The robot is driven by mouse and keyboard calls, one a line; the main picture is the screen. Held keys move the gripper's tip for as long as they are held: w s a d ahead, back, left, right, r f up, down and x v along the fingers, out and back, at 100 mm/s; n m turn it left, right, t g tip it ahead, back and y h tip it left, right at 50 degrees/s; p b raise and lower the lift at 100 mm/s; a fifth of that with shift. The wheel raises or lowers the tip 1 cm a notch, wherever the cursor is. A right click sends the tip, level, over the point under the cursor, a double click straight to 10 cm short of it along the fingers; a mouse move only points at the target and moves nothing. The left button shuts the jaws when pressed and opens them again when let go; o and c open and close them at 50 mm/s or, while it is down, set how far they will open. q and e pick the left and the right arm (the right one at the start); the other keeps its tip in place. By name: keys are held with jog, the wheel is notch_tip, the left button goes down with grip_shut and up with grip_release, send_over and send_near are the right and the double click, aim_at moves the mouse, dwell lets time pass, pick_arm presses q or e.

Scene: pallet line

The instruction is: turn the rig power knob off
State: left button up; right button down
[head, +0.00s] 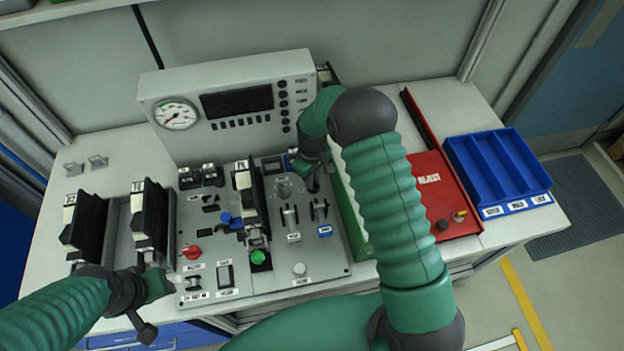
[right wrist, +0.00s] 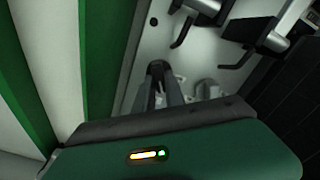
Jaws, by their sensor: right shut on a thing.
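The control panel (head: 268,292) lies on the bench with switches, levers and knobs. A red rotary knob (head: 192,252) sits at its left side; its label is too small to read, so I cannot tell if it is the rig power knob. My right gripper (head: 314,184) reaches down at the panel's far right corner and is shut on a small control that its fingers mostly hide. In the right wrist view the dark fingers (right wrist: 158,84) point down at the grey panel. My left gripper (head: 160,284) is low beside the panel's left edge; its jaw opening is unclear.
A gauge console (head: 237,73) stands behind the panel. Black modules (head: 151,212) stand upright at the left. A green button (head: 258,257) is at the panel's front. A red box (head: 450,201) and blue divided tray (head: 526,156) lie to the right, beyond my right arm.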

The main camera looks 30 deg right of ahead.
jog(key=n, duration=0.5)
jog(key=shift+n, duration=0.3)
jog(key=n+p, duration=0.1)
jog(key=n, duration=0.4)
jog(key=shift+s+n, duration=0.1)
jog(key=shift+n, duration=0.2)
jog(key=c, duration=1.4)
grip_release()
notch_tip(320, 180, up, 17)
jog(key=b, duration=0.1)
jog(key=shift+f, duration=0.15)
